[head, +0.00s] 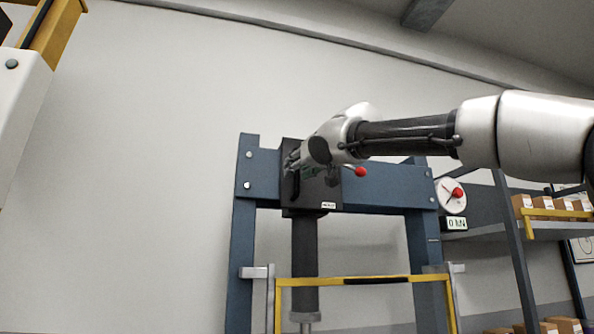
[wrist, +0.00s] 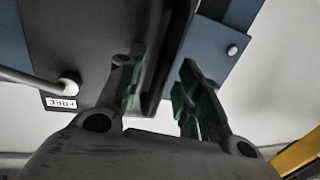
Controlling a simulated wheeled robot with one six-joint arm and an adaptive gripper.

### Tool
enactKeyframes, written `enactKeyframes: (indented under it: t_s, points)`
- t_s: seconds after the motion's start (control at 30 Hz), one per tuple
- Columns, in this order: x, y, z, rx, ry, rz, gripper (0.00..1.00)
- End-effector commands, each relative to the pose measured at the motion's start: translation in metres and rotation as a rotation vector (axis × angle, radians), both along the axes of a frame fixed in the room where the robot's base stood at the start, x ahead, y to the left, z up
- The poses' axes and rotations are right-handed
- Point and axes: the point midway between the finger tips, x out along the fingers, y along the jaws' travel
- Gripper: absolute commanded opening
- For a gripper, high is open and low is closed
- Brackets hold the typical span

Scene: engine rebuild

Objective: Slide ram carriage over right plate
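The black ram carriage (head: 324,193) sits on the blue crossbeam near the left column of the press, with its cylinder (head: 305,248) hanging below. A dark upright handle (head: 296,186) is on its front. In the wrist view the carriage (wrist: 85,50) fills the upper left, with a label reading FREE upside down. My gripper (head: 291,160) is at the carriage front by the handle. In the wrist view its green-padded fingers (wrist: 163,68) stand apart on either side of a dark bar, which looks like the handle. A gap shows beside the right finger. No plate is clearly seen.
A red-knobbed lever (head: 360,172) sticks out right of the carriage. The blue crossbeam (head: 388,187) runs clear to the right column, by a gauge (head: 452,195) and a 0 kN display (head: 457,224). A yellow guard frame (head: 420,280) stands below; shelves (head: 490,231) are at right.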

Motion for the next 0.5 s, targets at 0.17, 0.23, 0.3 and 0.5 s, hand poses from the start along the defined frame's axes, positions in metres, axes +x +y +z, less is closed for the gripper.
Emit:
enactKeyframes:
  t_s: [0.17, 0.23, 0.3, 0.5]
  points:
    - [0.0128, 0.0059, -0.0001, -0.001, 0.000, -0.001, 0.35]
    - [0.0139, 0.0065, -0.0001, -0.001, 0.000, -0.001, 0.35]
    - [0.0140, 0.0065, 0.0000, -0.001, 0.000, -0.001, 0.35]
    - [0.0138, 0.0066, -0.0003, -0.001, 0.000, -0.001, 0.21]
